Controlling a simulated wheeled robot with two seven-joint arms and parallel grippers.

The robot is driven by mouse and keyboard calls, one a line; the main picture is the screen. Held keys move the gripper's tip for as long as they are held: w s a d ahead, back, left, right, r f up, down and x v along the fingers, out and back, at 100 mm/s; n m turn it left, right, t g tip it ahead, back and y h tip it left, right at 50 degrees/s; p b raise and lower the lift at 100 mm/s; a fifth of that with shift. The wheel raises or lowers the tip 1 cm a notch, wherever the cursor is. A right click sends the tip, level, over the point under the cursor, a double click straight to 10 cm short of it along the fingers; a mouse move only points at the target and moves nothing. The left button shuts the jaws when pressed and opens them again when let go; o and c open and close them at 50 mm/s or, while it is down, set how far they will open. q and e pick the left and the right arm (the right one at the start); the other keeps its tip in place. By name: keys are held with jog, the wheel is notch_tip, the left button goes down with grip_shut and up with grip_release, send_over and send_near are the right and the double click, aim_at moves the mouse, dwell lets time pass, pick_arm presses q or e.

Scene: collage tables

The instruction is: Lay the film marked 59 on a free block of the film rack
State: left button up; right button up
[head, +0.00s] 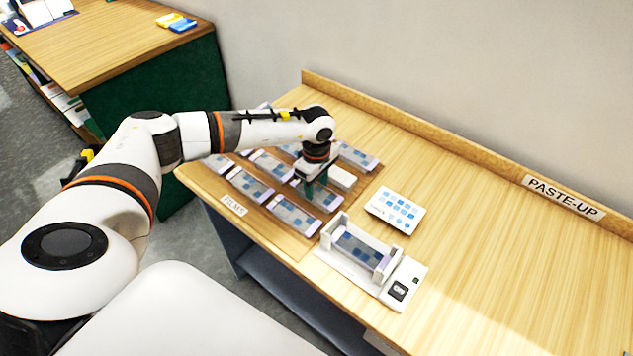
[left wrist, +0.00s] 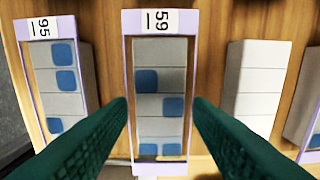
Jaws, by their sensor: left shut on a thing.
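The film marked 59 (left wrist: 160,90) has a lilac frame, a clear window and blue squares. It lies between the two dark green fingers of my left gripper (left wrist: 160,118) in the left wrist view. The gripper (head: 316,190) is shut on it over the film rack (head: 290,243) in the head view. I cannot tell whether the film is clear of the block below it. A bare white block (left wrist: 257,85) stands right of it, also visible in the head view (head: 342,178). A film that seems marked 95 (left wrist: 62,80) lies left of it.
Several other films lie on rack blocks, including a front one (head: 294,215). A white holder (head: 385,268) with a film between its walls stands right of the rack. A card with blue squares (head: 395,210) lies behind it. The table's right side (head: 500,260) is clear.

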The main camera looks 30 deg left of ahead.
jog(key=shift+d, duration=0.3)
pick_arm(q)
jog(key=o, duration=1)
jog(key=shift+f, duration=0.1)
pick_arm(e)
jog(key=shift+d, duration=0.2)
jog(key=shift+f, duration=0.1)
pick_arm(q)
notch_tip(320, 180, up, 12)
jog(key=shift+r+b, duration=0.1)
jog(key=shift+b, duration=0.8)
pick_arm(e)
jog(key=shift+a+f, duration=0.25)
jog(key=shift+f, duration=0.65)
